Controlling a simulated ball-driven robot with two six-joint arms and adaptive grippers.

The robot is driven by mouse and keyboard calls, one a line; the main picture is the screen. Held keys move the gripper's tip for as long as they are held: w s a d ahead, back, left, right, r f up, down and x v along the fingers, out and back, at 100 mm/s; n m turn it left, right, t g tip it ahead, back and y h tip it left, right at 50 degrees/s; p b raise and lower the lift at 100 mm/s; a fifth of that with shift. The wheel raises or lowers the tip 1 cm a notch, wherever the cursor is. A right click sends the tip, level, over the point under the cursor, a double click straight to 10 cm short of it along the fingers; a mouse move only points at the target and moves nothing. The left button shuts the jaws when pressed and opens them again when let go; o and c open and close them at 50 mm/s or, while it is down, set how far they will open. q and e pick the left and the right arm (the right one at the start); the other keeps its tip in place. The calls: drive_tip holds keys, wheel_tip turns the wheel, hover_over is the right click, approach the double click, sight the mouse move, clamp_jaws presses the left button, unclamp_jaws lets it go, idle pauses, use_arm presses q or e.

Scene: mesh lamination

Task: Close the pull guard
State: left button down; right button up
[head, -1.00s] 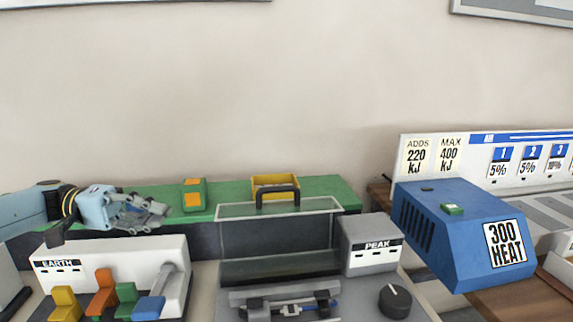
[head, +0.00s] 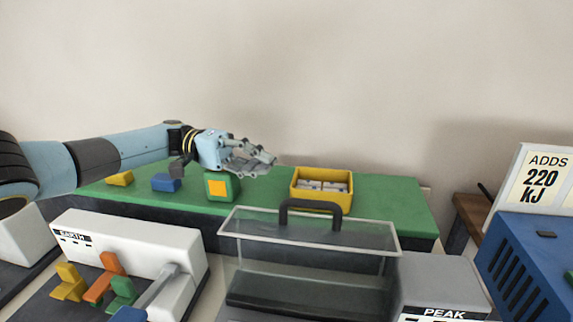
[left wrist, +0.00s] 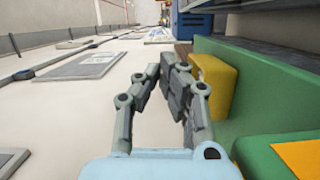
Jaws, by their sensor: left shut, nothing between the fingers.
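The clear pull guard (head: 310,232) has a thin grey frame and a black handle (head: 310,206) on its upper edge. It stands raised on the machine at the bottom centre in the head view. My left gripper (head: 272,161) is shut and empty, its fingers pointing right. It is above the green bench, behind and left of the handle, and touches neither handle nor guard. The gripper's fingers also show in the left wrist view (left wrist: 162,72), beside a yellow box; the guard cannot be made out there. My right gripper is out of view.
A yellow tray (head: 322,204) and a green block with an orange face (head: 222,187) sit on the green bench (head: 400,195). The white EARTH box (head: 130,250) with coloured levers is at left. The grey PEAK box (head: 440,280) and blue heater (head: 530,260) are at right.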

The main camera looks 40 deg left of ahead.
use_arm(q)
drive_tip(key=d+p, duration=0.5)
drive_tip(key=d, duration=0.5)
drive_tip(key=shift+s+d+f, duration=0.2)
drive_tip(key=shift+s+d, duration=0.1)
drive_tip(key=shift+s, duration=0.15)
